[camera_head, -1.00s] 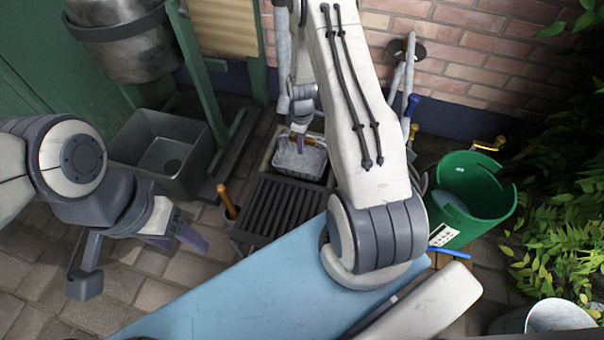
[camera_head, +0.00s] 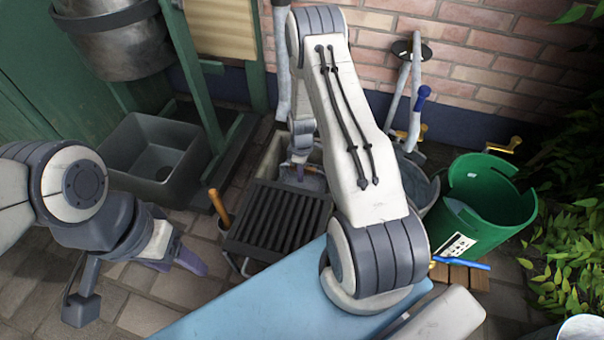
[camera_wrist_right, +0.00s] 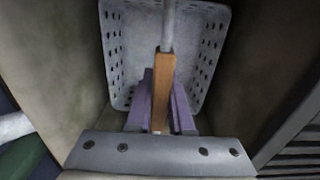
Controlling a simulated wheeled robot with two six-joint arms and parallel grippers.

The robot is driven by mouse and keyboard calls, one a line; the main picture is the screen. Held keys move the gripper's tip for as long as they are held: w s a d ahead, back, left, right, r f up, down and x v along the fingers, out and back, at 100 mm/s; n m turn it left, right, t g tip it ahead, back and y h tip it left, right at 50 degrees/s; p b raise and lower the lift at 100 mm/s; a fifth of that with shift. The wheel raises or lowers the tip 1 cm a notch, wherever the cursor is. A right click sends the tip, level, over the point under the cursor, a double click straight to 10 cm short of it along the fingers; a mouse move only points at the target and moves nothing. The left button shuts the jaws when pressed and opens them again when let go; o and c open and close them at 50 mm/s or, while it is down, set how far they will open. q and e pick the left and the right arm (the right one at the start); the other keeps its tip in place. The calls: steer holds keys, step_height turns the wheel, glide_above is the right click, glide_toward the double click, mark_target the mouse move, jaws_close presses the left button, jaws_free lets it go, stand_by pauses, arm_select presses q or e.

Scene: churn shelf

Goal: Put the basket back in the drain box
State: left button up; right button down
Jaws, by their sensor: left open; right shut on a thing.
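The basket (camera_wrist_right: 197,40) is pale and perforated, with a metal stem and a wooden grip (camera_wrist_right: 162,90). My right gripper (camera_wrist_right: 160,98) is shut on that wooden grip. In the head view, part of the basket (camera_head: 312,183) shows low inside the drain box (camera_head: 268,163), below my right gripper (camera_head: 299,160). The box walls (camera_wrist_right: 55,55) rise on both sides of the basket in the right wrist view. Whether the basket touches the bottom is hidden. My left gripper (camera_head: 178,262) is open and empty over the paving, left of the grate.
A dark slatted grate (camera_head: 278,222) lies just in front of the box. A wooden-handled tool (camera_head: 218,205) stands at its left. A grey basin (camera_head: 155,158) is farther left. A green bucket (camera_head: 480,205) and a metal bucket (camera_head: 418,185) stand right. A blue surface (camera_head: 255,300) is in front.

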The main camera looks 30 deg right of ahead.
steer(key=shift+f, duration=0.1)
steer(key=c, duration=0.8)
jaws_free()
